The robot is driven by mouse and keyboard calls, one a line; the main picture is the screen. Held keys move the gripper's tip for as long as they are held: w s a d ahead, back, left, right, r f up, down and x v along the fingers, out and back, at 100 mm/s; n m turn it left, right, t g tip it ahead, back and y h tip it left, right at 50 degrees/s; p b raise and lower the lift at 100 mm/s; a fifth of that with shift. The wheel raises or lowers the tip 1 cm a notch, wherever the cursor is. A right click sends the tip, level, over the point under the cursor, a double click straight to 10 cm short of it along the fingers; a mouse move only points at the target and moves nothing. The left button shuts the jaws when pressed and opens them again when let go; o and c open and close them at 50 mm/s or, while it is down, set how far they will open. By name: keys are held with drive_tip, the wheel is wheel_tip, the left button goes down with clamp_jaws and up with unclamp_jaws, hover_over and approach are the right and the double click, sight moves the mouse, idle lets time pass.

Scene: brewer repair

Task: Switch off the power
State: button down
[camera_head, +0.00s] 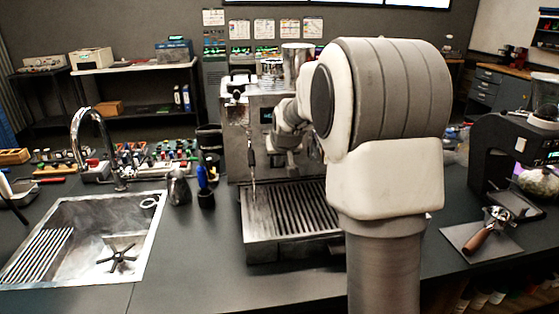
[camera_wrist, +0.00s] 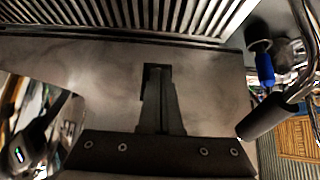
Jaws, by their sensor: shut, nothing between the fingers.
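The espresso machine (camera_head: 238,140) stands on the counter behind my arm, which hides much of its front. In the wrist view its grey metal panel (camera_wrist: 210,85) fills the middle. A small dark rectangle (camera_wrist: 148,72), possibly the power switch, sits on this panel. My gripper (camera_wrist: 158,70) is shut and empty, with its fingertips over this rectangle, partly covering it. I cannot tell whether they touch it, or which way any switch is set. In the head view the fingertips are not clear.
The slatted drip tray (camera_head: 290,215) juts out at the front of the machine. In the wrist view a dark handle (camera_wrist: 265,117) is right of my fingers. A sink (camera_head: 90,235) is at left. A portafilter (camera_head: 485,235) and a grinder (camera_head: 500,150) are at right.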

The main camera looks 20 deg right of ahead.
drive_tip(key=shift+f, duration=0.1)
drive_tip(key=f+b, duration=0.1)
drive_tip(key=b, duration=0.2)
drive_tip(key=shift+t, duration=0.4)
drive_tip(key=shift+w+r, duration=0.15)
drive_tip(key=shift+r, duration=0.4)
drive_tip(key=shift+w+r+p, duration=0.1)
drive_tip(key=shift+r+p, duration=0.4)
drive_tip(key=shift+r, duration=0.2)
